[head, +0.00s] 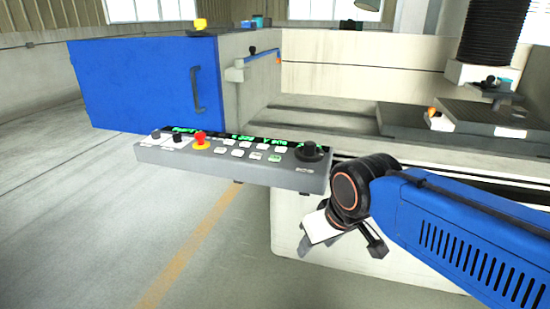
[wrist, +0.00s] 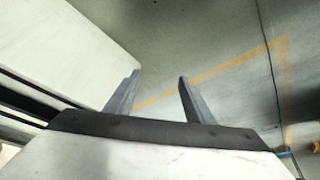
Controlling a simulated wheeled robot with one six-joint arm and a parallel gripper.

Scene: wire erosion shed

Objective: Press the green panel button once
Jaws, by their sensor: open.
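A grey control panel (head: 230,172) juts from the machine in the head view. Its top has several pale buttons, a red mushroom knob (head: 200,140) on a yellow base, and a black dial (head: 309,151). A small greenish button (head: 275,158) sits near the front edge, left of the dial. My gripper (head: 316,246) hangs below and to the right of the panel, apart from it and pointing down. In the wrist view my gripper (wrist: 159,77) has two grey fingers spread apart with nothing between them. The panel is not visible in the wrist view.
The white machine body (head: 290,225) stands close behind my gripper. A blue cabinet door (head: 135,84) with a dark handle is at the back left. Grey floor with a yellow line (head: 190,248) is clear at the left and below the panel.

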